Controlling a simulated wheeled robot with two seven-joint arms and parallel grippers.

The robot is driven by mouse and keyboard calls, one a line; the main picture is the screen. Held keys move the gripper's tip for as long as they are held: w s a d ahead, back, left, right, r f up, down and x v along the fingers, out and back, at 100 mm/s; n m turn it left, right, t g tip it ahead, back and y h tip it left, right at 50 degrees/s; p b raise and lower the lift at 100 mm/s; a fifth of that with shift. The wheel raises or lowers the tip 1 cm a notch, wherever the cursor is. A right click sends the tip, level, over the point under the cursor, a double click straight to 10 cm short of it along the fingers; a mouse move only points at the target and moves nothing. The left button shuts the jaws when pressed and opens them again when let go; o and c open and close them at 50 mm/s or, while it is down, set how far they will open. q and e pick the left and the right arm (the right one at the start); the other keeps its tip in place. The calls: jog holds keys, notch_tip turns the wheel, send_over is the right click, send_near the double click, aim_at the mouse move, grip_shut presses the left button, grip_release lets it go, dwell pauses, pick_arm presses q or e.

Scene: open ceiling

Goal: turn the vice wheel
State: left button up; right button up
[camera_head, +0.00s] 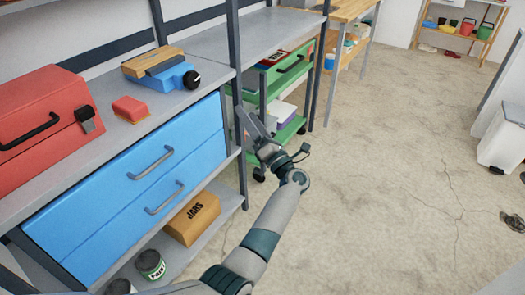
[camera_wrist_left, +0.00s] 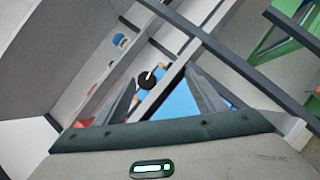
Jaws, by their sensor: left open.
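The vice (camera_head: 160,72) is blue with a wooden block on top and stands on the grey shelf. Its small black wheel (camera_head: 193,79) is on its right side, facing the room. In the left wrist view a round black thing with a pale bar, which looks like the wheel (camera_wrist_left: 146,81), shows between the fingers but farther off. My left gripper (camera_head: 250,120) is open and empty, in front of the shelf post, to the right of the wheel and lower in the picture, apart from it. My right gripper is not in view.
A red toolbox (camera_head: 42,115) and a red block (camera_head: 130,109) share the shelf. A dark upright post (camera_head: 236,60) stands right of the wheel. Blue drawers (camera_head: 120,195) are below. A green cart (camera_head: 290,80) stands behind my gripper. The floor at right is mostly free.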

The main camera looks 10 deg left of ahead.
pick_arm(q)
jog(key=s+d+f+m+t+h+p, duration=0.1)
jog(key=d+f+m+t+h, duration=0.1)
jog(key=f+m, duration=0.4)
jog(key=s+d+f+m+t+h+p, duration=0.1)
jog(key=d+f+m+t+h+p, duration=0.1)
jog(key=f+m+t+h, duration=0.2)
jog(key=shift+s+d+f+m+h, duration=0.35)
jog(key=shift+f+m+h, duration=0.55)
jog(key=shift+m+h, duration=1.25)
jog(key=shift+m+y, duration=0.25)
jog(key=shift+y, duration=0.1)
